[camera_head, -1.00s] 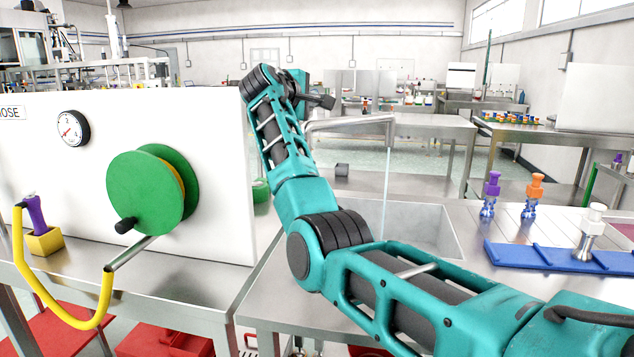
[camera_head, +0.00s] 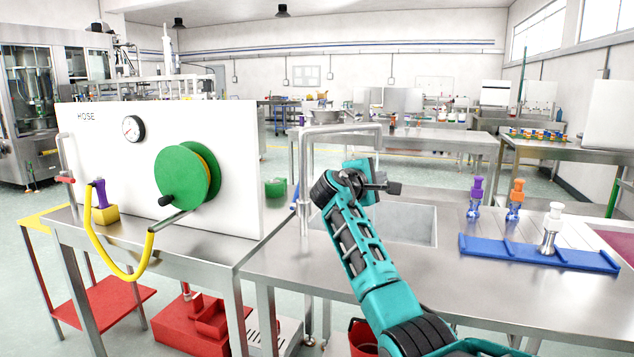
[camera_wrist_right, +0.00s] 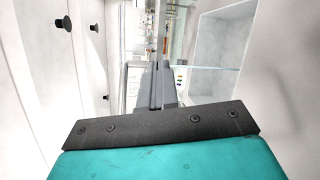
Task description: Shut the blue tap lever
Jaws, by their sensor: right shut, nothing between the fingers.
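A steel tap with a tall bent spout (camera_head: 304,165) stands at the left edge of the sink (camera_head: 408,222). My right arm reaches up from the bottom of the head view. Its gripper (camera_head: 393,187) is shut and empty, over the sink and to the right of the tap's upright pipe. In the right wrist view the shut fingers (camera_wrist_right: 158,85) point away, with nothing between them. My left gripper is not in view.
A white hose panel (camera_head: 240,150) with a green reel (camera_head: 182,185) stands left of the sink. A pipe with a red handle (camera_head: 65,180) is at its left edge. A blue rack (camera_head: 540,252) and several coloured-top bottles are on the counter right of the sink.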

